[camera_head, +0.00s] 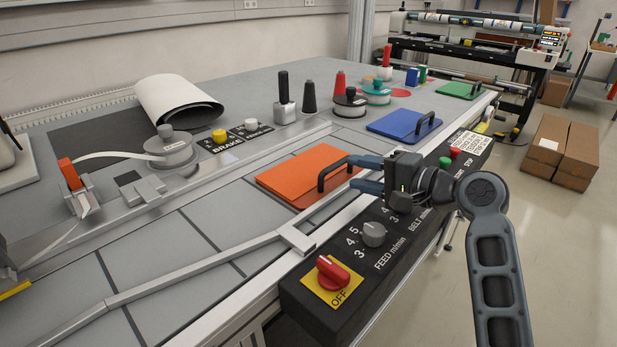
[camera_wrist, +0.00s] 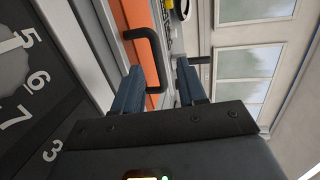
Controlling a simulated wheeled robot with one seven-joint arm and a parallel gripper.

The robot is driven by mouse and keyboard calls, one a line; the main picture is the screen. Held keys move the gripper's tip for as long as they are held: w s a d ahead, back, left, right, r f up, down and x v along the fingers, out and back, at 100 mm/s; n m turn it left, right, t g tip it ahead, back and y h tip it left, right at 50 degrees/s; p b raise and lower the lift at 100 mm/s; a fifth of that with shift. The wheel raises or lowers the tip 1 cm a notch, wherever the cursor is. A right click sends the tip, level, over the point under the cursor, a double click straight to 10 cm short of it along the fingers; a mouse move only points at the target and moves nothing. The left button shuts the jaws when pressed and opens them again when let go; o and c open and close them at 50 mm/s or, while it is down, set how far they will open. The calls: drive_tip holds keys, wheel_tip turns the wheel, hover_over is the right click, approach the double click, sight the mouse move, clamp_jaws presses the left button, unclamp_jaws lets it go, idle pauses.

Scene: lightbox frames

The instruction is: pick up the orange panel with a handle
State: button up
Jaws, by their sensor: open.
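The orange panel (camera_head: 300,174) lies flat on the grey table, near the front control strip. Its black handle (camera_head: 334,170) stands up at the panel's right end. My gripper (camera_head: 352,174) is just right of the handle, with its blue fingers pointing left toward it. In the wrist view the fingers (camera_wrist: 160,85) are apart, and the black handle (camera_wrist: 150,55) shows near the left finger, partly in the gap. The orange panel (camera_wrist: 128,15) shows behind it. I cannot tell whether a finger touches the handle.
The control strip (camera_head: 345,262) with a red OFF knob (camera_head: 332,272) runs along the table's front edge below my gripper. A metal rail (camera_head: 215,263) lies in front of the panel. A blue panel (camera_head: 398,125) and a green panel (camera_head: 458,91) lie farther back.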

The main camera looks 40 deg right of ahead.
sight(332, 170)
drive_tip(key=shift+x, duration=1.25)
drive_tip(key=shift+a+f+p+x, duration=0.15)
drive_tip(key=shift+p+x, duration=0.1)
drive_tip(key=shift+x, duration=1.1)
drive_tip(key=shift+a+f+p+x, duration=0.15)
drive_tip(key=shift+p+x, duration=0.1)
drive_tip(key=shift+x, duration=1.05)
drive_tip(key=shift+c, duration=0.4)
drive_tip(key=shift+s, duration=0.1)
clamp_jaws()
